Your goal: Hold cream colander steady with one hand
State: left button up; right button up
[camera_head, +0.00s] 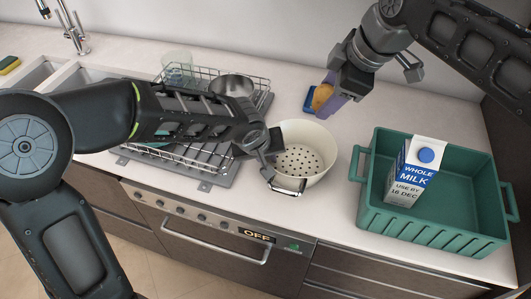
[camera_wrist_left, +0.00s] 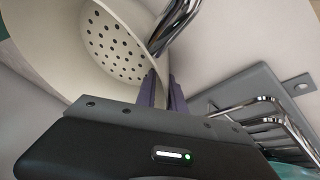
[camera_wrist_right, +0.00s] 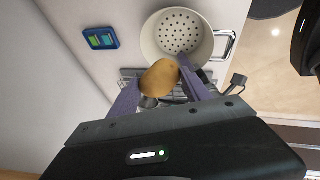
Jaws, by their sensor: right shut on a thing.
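The cream colander (camera_head: 318,139) stands upright on the counter, its chrome handle (camera_head: 289,186) toward the front. It also shows in the left wrist view (camera_wrist_left: 75,60) and right wrist view (camera_wrist_right: 152,38). My left gripper (camera_head: 272,158) is at the colander's left rim, fingers close together. In the left wrist view its fingertips (camera_wrist_left: 162,80) meet the rim beside the handle; whether they clamp it is unclear. My right gripper (camera_head: 334,93) is shut on a brown potato (camera_head: 322,97), held above the counter behind the colander. The potato also shows in the right wrist view (camera_wrist_right: 160,78).
A green crate (camera_head: 440,235) with a milk carton (camera_head: 411,172) stands right of the colander. A dish rack (camera_head: 190,155) with a metal bowl (camera_head: 233,85) and glass is at left. A small blue device (camera_wrist_right: 102,38) lies behind the colander. An oven (camera_head: 215,235) is below.

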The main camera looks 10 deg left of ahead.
pick_arm(q)
grip_shut()
dwell(1.4)
pick_arm(e)
notch_tip(320, 180, down, 10)
jog(key=w+a, duration=0.1)
jog(key=shift+r, duration=0.25)
jog(key=shift+f, duration=2.5)
